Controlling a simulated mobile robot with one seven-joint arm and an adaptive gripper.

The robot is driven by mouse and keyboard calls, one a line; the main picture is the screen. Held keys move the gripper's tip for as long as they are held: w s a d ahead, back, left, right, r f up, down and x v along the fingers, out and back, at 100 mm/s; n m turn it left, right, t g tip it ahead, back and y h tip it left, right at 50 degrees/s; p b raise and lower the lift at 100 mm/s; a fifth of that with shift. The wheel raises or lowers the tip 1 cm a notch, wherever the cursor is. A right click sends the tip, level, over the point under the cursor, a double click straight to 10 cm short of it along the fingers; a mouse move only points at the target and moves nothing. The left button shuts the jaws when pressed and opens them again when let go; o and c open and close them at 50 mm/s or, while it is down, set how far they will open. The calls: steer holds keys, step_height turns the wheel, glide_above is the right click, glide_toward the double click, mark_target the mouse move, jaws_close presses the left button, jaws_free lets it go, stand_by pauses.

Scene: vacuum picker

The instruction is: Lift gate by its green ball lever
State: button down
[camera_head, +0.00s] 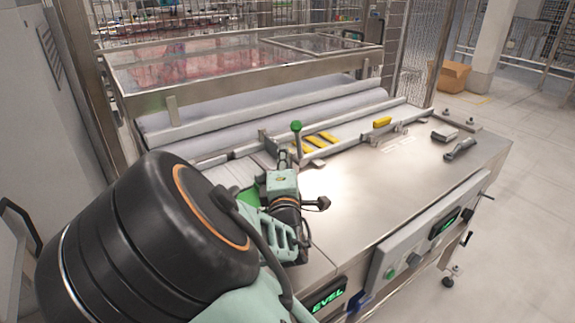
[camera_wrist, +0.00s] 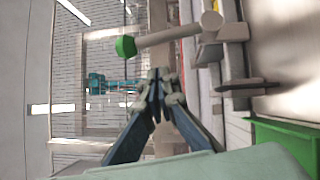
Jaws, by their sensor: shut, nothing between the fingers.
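The green ball (camera_head: 296,126) tops an upright grey lever at the conveyor's guide rail. It also shows in the wrist view, where the green ball (camera_wrist: 126,46) sits at the left end of the lever rod (camera_wrist: 168,36). My gripper (camera_wrist: 157,84) is shut and empty, with its fingertips below the rod in that picture and apart from the ball. In the head view my wrist is just in front of the lever, and my fingers are hard to pick out. The gate cannot be clearly told from the rail parts around the lever's base.
Clear-covered machine housing (camera_head: 240,70) stands behind the rollers. A yellow block (camera_head: 382,122) and yellow strips lie along the rail to the right. Dark tools (camera_head: 460,148) lie on the steel table (camera_head: 370,190), whose middle is bare. A green bin (camera_wrist: 285,145) is at the wrist view's lower right.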

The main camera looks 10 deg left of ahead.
mark_target(296, 139)
steer(key=shift+w+d+r, duration=0.15)
steer(key=shift+w+d, duration=0.35)
steer(key=shift+w, duration=0.2)
steer(key=shift+w+d+r, duration=0.1)
steer(key=shift+w+d, duration=0.4)
steer(key=shift+w, duration=0.15)
steer(key=shift+r, duration=0.15)
steer(key=shift+w+d+r+m+p, duration=0.1)
steer(key=shift+w+d+m+p, duration=0.1)
steer(key=shift+m+p, duration=0.15)
steer(key=shift+w+r+m+g+p, duration=0.15)
steer(key=shift+m+g+p, duration=0.15)
steer(key=shift+p, duration=0.15)
steer(key=w+d+f+m+g+y+p, duration=0.1)
steer(key=w+d+m+g+p, duration=0.5)
steer(key=w+m+g+p, duration=0.1)
steer(key=shift+d+f+m+p, duration=0.25)
steer(key=shift+m+p, duration=0.5)
steer(key=shift+p, duration=0.35)
steer(key=shift+w+f, duration=0.1)
steer(key=shift+f, duration=0.1)
